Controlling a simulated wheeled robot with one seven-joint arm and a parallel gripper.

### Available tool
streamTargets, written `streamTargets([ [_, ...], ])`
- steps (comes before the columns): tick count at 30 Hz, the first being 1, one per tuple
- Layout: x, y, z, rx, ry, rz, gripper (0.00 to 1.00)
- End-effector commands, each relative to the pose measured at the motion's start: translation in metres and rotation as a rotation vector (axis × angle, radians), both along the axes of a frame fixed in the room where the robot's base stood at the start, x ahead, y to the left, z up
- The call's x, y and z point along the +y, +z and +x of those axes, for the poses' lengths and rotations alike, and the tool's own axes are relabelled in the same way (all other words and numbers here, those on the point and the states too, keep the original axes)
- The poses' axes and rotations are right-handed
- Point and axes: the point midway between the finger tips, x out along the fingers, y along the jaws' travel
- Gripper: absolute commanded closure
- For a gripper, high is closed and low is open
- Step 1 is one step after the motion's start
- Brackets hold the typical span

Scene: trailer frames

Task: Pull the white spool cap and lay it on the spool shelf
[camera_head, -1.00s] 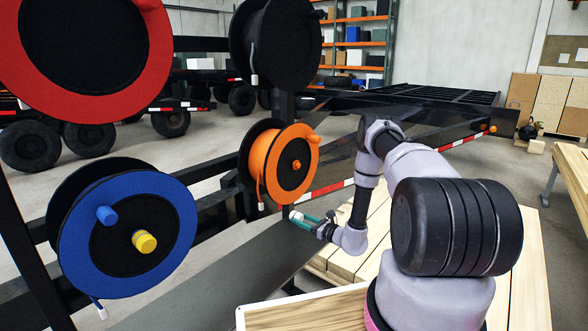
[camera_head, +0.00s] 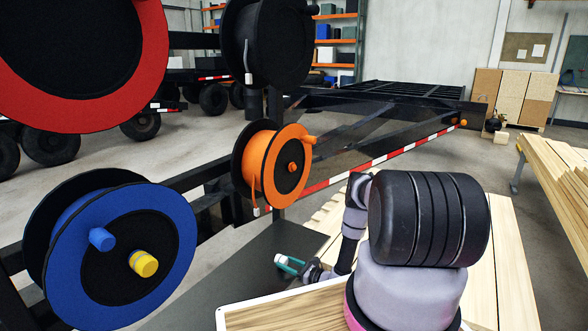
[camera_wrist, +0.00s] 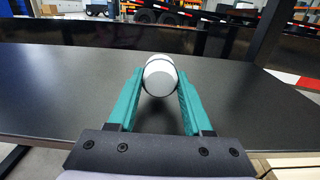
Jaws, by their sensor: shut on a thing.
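My gripper (camera_head: 291,266) has teal fingers and is shut on the white spool cap (camera_wrist: 160,74). The cap is a short white cylinder with a dark band, held between the fingertips. In the head view the cap (camera_head: 280,260) shows small at the fingers' left end. The spool shelf (camera_head: 222,281) is a flat dark grey board below the spools. It fills the middle of the wrist view (camera_wrist: 60,90). The cap is over the shelf, near its right part. I cannot tell whether it touches the surface.
The orange spool (camera_head: 272,165) hangs above and behind my gripper. The blue spool (camera_head: 120,250) with a yellow cap (camera_head: 144,263) is at left. Red (camera_head: 80,65) and black (camera_head: 265,45) spools are higher up. The shelf left of my gripper looks bare.

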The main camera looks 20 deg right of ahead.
Motion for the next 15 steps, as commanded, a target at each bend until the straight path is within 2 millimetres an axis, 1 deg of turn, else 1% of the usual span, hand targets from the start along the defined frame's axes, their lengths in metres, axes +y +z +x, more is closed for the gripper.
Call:
streamTargets([
  [1, 0.0000, -0.0045, -0.0024, 0.001, 0.000, 0.001, 1.00],
  [4, -0.0003, -0.0090, -0.0051, 0.000, 0.003, 0.001, 1.00],
  [13, -0.0001, -0.0105, -0.0061, -0.001, 0.004, 0.001, 1.00],
  [14, -0.0001, -0.0105, -0.0060, -0.001, 0.004, 0.001, 0.38],
  [15, -0.0001, -0.0105, -0.0060, 0.000, 0.004, 0.000, 0.23],
])
